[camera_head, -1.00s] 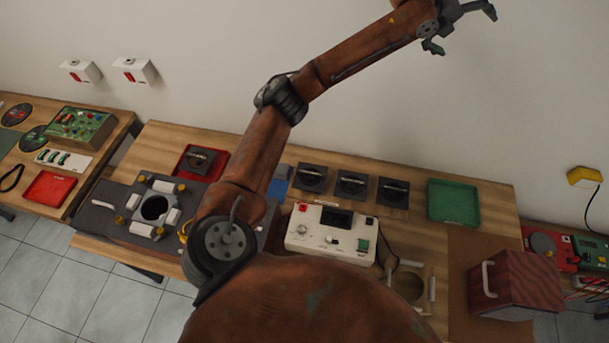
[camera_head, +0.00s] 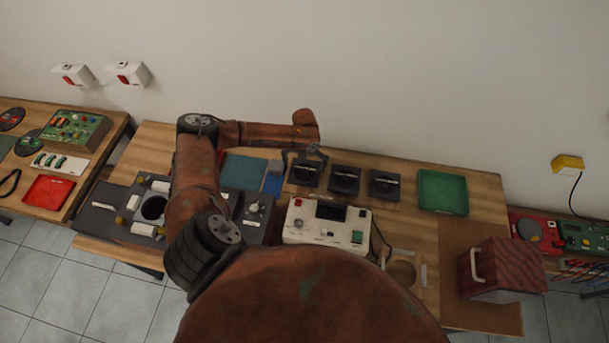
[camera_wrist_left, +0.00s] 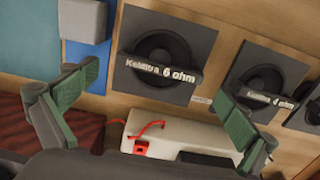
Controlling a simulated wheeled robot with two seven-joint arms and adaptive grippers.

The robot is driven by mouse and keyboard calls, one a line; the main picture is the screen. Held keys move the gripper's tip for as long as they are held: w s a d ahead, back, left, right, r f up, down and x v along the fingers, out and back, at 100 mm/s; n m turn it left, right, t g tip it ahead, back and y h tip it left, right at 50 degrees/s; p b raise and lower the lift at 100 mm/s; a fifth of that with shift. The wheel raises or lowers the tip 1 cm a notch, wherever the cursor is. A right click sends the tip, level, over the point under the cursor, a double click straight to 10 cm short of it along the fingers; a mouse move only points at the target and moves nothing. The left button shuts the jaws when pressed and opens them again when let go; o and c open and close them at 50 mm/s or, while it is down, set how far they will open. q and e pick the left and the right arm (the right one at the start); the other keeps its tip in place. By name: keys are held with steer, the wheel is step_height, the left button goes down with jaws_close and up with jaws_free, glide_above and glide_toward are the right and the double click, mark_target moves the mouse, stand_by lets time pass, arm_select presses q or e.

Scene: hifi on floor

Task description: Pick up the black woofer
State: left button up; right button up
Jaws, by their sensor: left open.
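Three black square woofers stand in a row at the back of the table: the left one (camera_head: 304,175), the middle one (camera_head: 344,180) and the right one (camera_head: 384,185). My left gripper (camera_head: 303,153) is open and empty above the back part of the left woofer, apart from it. In the left wrist view the left woofer (camera_wrist_left: 153,46), with its round cone and a bar lettered "6 ohm", lies beyond and between the spread fingers (camera_wrist_left: 155,92). The middle woofer (camera_wrist_left: 262,72) is partly behind the right finger. My right gripper is out of view.
A white tester (camera_head: 325,221) stands in front of the woofers; red clips (camera_wrist_left: 141,148) lie on it in the wrist view. A green tray (camera_head: 443,192) is to their right. A wooden box (camera_head: 500,268) stands at the right front. A teal mat (camera_head: 243,169) lies to the left.

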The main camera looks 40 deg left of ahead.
mark_target(305, 168)
arm_select(q)
steer(key=f, duration=0.5)
steer(key=shift+w+a+f+p, duration=0.15)
steer(key=shift+w+a+p, duration=0.1)
steer(key=shift+p, duration=0.1)
steer(key=c, duration=1.7)
steer(key=shift+w, duration=0.1)
steer(key=shift+c, duration=0.5)
steer(key=shift+r, duration=0.5)
step_height(305, 168, up, 2)
steer(key=shift+r+b, duration=0.25)
steer(key=shift+b, duration=0.2)
steer(key=s+d+r, duration=0.6)
steer(key=s+r, duration=0.3)
steer(key=s, duration=0.3)
steer(key=shift+s+d+r, duration=0.2)
steer(key=shift+d+r, duration=0.1)
steer(key=shift+r, duration=0.05)
